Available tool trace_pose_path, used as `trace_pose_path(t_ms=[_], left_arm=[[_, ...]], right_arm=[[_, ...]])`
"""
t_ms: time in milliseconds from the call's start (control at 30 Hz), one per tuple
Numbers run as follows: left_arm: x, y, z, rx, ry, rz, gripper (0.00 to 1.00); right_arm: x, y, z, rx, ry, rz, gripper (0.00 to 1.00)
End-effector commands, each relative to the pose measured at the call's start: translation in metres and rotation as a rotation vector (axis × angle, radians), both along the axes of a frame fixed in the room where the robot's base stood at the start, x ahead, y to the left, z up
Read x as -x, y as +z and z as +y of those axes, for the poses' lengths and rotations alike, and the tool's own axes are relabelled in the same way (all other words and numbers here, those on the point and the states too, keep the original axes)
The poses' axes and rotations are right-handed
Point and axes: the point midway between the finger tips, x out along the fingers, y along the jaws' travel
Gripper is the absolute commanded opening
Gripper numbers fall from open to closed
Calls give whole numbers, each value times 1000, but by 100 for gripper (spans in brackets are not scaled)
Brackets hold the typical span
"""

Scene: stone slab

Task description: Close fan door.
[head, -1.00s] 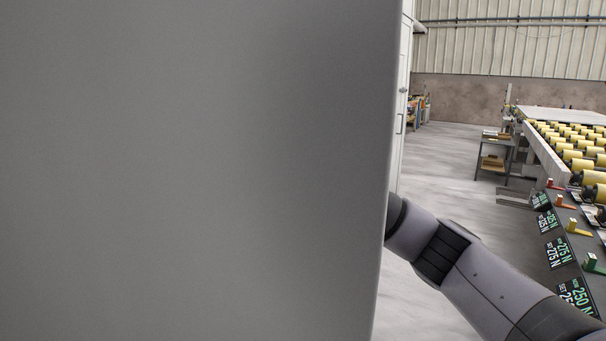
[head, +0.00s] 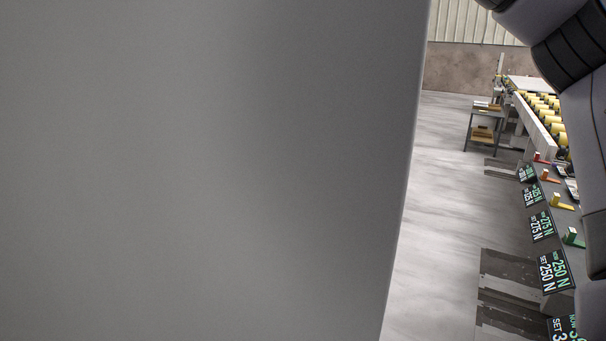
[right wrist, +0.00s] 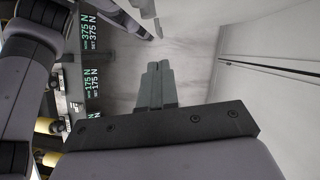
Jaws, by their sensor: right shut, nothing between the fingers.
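A large flat grey panel (head: 200,170), which looks like the fan door, fills most of the head view very close up. Its right edge runs down the picture, leaning left at the bottom; its hinge and handle do not show. In the right wrist view my right gripper (right wrist: 158,72) is shut and empty, with its fingers together above the floor. A pale panelled surface (right wrist: 270,90) stands to its right, apart from the fingers. I cannot tell whether it is part of the door. My left gripper does not show clearly.
A dark console with lit force displays (head: 541,226) and small coloured levers (head: 562,202) runs along the right. Yellow rollers (head: 545,115) and a small shelf cart (head: 484,128) stand farther back. Bare floor (head: 450,190) lies between panel and console.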

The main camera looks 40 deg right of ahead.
Motion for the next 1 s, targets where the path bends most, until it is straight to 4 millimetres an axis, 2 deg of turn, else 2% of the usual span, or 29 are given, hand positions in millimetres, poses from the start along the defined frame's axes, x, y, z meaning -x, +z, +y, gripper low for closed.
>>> trace_pose_path(t_ms=[100,267,767,1000], left_arm=[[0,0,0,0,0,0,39],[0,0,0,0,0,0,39],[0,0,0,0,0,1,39],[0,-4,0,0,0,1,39]], right_arm=[[6,8,-11,22,3,-21,0],[8,7,-14,29,9,-21,0],[14,-15,-6,25,7,-21,0],[17,-32,0,27,13,-18,0]])
